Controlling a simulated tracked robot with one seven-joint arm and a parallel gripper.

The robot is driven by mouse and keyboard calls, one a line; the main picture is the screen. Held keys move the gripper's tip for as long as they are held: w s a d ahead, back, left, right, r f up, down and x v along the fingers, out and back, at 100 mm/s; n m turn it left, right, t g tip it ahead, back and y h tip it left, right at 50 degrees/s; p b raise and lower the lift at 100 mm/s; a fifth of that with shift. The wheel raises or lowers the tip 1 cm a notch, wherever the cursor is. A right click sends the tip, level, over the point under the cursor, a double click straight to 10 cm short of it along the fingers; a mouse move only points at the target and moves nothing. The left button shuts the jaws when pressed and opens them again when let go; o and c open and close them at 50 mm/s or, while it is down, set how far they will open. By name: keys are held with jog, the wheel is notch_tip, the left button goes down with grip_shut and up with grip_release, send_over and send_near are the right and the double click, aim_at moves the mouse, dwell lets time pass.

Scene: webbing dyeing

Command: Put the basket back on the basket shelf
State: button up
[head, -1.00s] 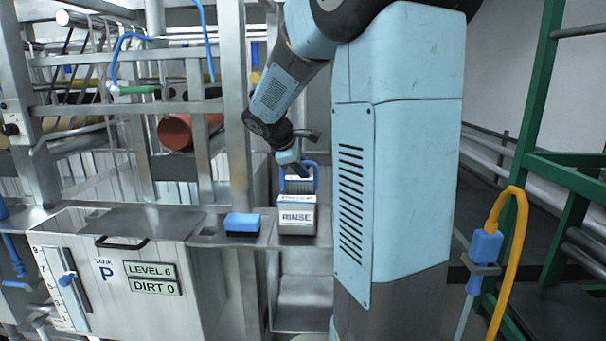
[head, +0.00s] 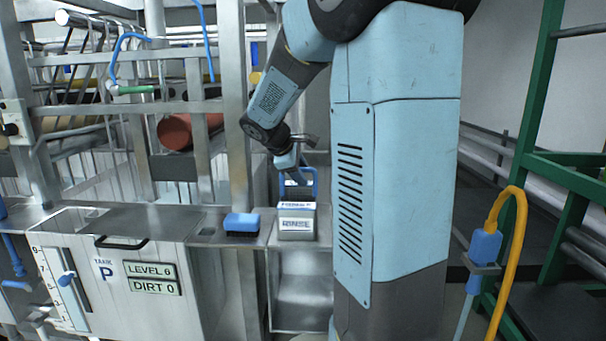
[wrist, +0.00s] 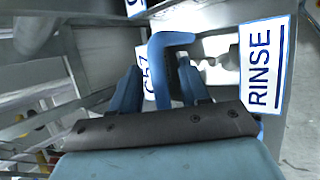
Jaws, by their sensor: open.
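A pale box-like body with a RINSE label (head: 296,224) stands on the metal ledge beside my column in the head view. A blue upright handle (head: 315,181) rises just behind it; I take this to be the basket, though where basket and labelled body join is unclear. My gripper (head: 297,181) is at the handle, pointing down. In the wrist view, the blue handle (wrist: 170,39) stands between and just beyond my two open fingers (wrist: 163,80). The RINSE label (wrist: 259,66) is at the right. I cannot tell whether a finger touches the handle.
A blue brush (head: 242,222) lies on the ledge to the left. Tank P (head: 140,270), reading LEVEL 6 and DIRT 0, is at the lower left. Metal posts (head: 234,110) stand close left of my arm. A green frame (head: 540,130) is at the right.

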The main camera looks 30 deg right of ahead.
jog(key=v, duration=1.1)
jog(key=s+a+f+m+t+y, duration=0.1)
jog(key=s+a+f+m+y, duration=0.1)
jog(key=s, duration=0.5)
jog(key=s+a+f+m+t+y, duration=0.1)
jog(key=s+a+f+m+y, duration=0.2)
jog(key=s, duration=0.5)
jog(key=s+a+f+m+t+y, duration=0.1)
jog(key=s+a+f+m+y, duration=0.1)
jog(key=s+a+m, duration=0.2)
jog(key=s+a, duration=0.2)
jog(key=s, duration=0.2)
jog(key=shift+a+f+m, duration=0.15)
jog(key=shift+a+m, duration=0.15)
jog(key=shift+m, duration=0.1)
